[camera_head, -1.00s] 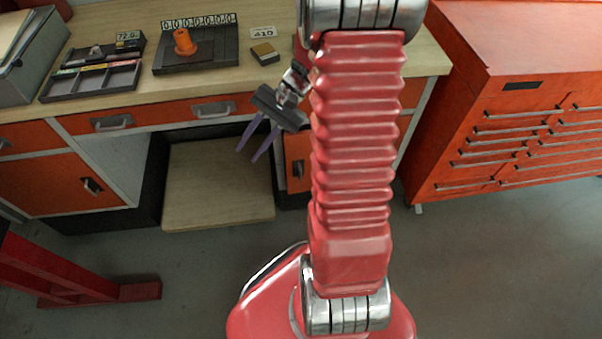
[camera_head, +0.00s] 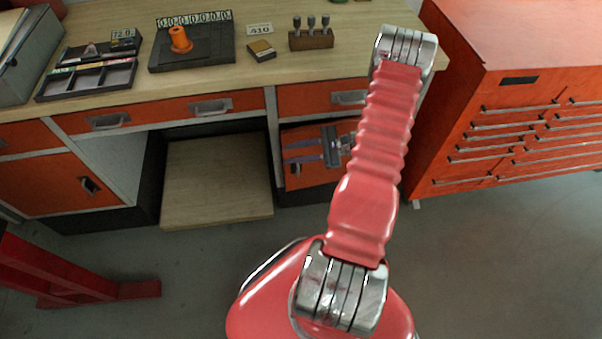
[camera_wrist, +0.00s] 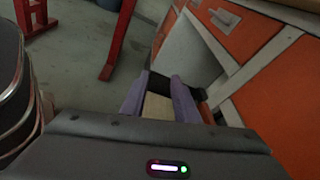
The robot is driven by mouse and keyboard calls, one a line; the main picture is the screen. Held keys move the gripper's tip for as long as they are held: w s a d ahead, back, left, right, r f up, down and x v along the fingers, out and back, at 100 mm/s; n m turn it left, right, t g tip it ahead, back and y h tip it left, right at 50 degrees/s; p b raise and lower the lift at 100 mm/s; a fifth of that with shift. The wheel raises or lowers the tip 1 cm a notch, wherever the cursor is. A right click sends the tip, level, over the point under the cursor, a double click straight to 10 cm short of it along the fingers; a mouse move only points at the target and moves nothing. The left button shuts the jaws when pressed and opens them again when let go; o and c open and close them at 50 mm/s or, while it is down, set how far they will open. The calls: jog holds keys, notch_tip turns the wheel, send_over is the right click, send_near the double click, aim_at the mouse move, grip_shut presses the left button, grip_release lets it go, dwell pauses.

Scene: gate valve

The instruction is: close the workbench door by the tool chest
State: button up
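The workbench door by the tool chest is an orange panel (camera_head: 308,178) with a metal handle, under the right drawer in the head view. My arm and gripper cover part of it, and I cannot tell how far it stands open. The red tool chest (camera_head: 520,110) stands to its right. My gripper (camera_head: 285,153) is in front of the door, its purple fingers pointing left. In the wrist view the fingers (camera_wrist: 161,80) are apart with nothing held between them. Contact with the door cannot be told.
A wooden board (camera_head: 217,180) lies in the open bay. A red stand (camera_head: 75,275) is at lower left. Floor at right is clear.

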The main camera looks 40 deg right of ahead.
jog(key=s+d+f+m+t+h, duration=0.3)
jog(key=s+f+m+h, duration=0.2)
jog(key=f, duration=0.5)
jog(key=s+d+f+m+t+h, duration=0.4)
jog(key=s+f+m+h, duration=0.1)
jog(key=f, duration=0.6)
jog(key=s+m, duration=0.1)
jog(key=m, duration=0.1)
jog(key=shift+m+t, duration=0.3)
jog(key=shift+w, duration=0.2)
jog(key=w, duration=1.3)
jog(key=shift+w+a, duration=0.25)
jog(key=shift+a, duration=0.2)
grip_shut()
